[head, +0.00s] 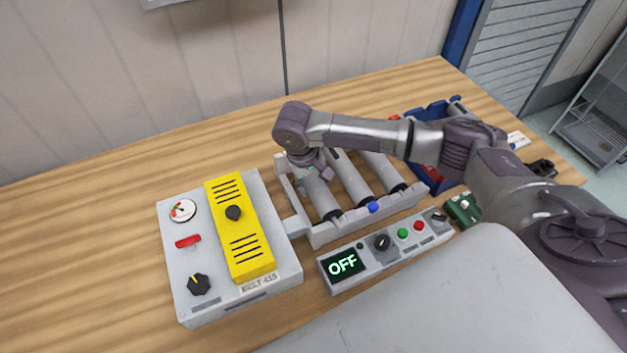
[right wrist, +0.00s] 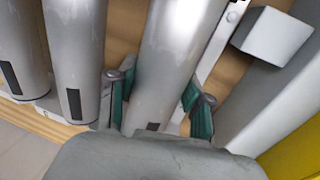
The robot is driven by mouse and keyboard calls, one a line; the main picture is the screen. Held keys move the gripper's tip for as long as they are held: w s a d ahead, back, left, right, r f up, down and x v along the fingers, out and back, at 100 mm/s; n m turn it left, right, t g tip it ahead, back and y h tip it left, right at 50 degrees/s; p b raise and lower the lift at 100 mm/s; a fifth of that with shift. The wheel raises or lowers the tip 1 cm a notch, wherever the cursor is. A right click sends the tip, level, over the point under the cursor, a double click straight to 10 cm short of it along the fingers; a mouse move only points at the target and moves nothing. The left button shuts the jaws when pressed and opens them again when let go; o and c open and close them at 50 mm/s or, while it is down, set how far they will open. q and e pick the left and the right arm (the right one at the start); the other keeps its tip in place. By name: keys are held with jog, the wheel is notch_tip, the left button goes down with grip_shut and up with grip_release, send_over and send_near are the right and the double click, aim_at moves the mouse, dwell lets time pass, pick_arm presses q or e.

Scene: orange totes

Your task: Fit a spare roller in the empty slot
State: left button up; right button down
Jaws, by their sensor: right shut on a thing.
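The roller frame (head: 362,222) stands mid-table with grey rollers lying side by side across it. My right gripper (head: 318,172) is over the frame's left side, shut on the leftmost roller (head: 322,203). In the right wrist view its two teal-padded fingers (right wrist: 160,100) stand on both sides of this roller (right wrist: 172,50). The held roller lies in line with the left slot; I cannot tell whether its ends are fully seated. A middle roller (head: 352,182) and a right roller (head: 384,172) lie beside it. They also show left of the fingers in the right wrist view. My left gripper is not in view.
Left of the frame is a grey box with a yellow cover (head: 240,228). In front is a control panel (head: 385,252) whose display reads OFF. A blue bin (head: 437,185) with red items is behind my right arm. The table's left side is clear.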

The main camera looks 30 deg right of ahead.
jog(key=shift+c, duration=1.9)
grip_release()
jog(key=shift+f, duration=0.1)
notch_tip(320, 180, up, 12)
jog(key=a, duration=0.2)
jog(key=shift+a, duration=0.2)
jog(key=shift+f, duration=0.1)
